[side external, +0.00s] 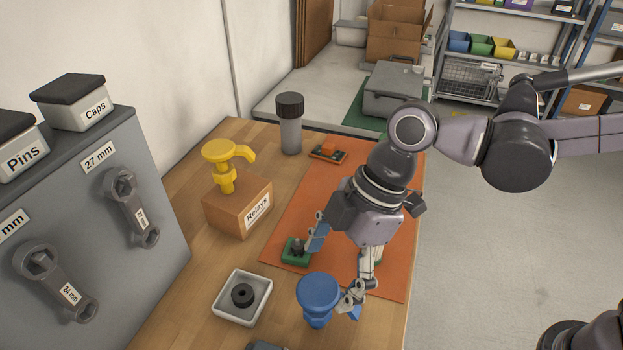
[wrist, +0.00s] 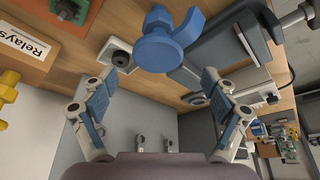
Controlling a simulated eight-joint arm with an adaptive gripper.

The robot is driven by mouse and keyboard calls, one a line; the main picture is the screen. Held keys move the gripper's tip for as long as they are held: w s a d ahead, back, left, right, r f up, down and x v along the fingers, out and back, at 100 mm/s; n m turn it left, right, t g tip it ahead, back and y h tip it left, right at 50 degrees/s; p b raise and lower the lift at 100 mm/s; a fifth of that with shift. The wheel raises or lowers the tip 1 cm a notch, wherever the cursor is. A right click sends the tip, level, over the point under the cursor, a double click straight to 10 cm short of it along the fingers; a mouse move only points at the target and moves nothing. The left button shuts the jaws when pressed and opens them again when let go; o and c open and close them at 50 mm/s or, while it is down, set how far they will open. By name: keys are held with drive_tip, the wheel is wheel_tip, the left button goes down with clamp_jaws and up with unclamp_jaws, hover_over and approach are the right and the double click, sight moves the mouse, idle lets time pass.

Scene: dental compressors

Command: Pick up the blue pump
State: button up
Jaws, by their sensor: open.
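The blue pump (side external: 318,294) stands near the front of the wooden table, its round flat top facing up. In the wrist view the blue pump (wrist: 166,45) shows at the top centre, with its spout to the upper right. My gripper (side external: 337,268) is open and empty, its fingers spread wide. One finger is close beside the pump's right side in the side view; I cannot tell whether they touch. In the wrist view the pump lies beyond my gripper's fingertips (wrist: 158,78), not between the pads. The pump's lower part is partly hidden.
A white tray (side external: 224,311) with a black ring is left of the pump. A green block (side external: 296,258) with a dark knob sits on the orange mat (side external: 300,195). A yellow pump (side external: 226,178) stands on the Relays box (side external: 228,212). A dark-capped cylinder (side external: 290,130) stands behind.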

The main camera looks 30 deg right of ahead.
sight(317, 290)
drive_tip(key=shift+x, duration=3.3)
drive_tip(key=shift+w, duration=0.15)
drive_tip(key=c, duration=1.6)
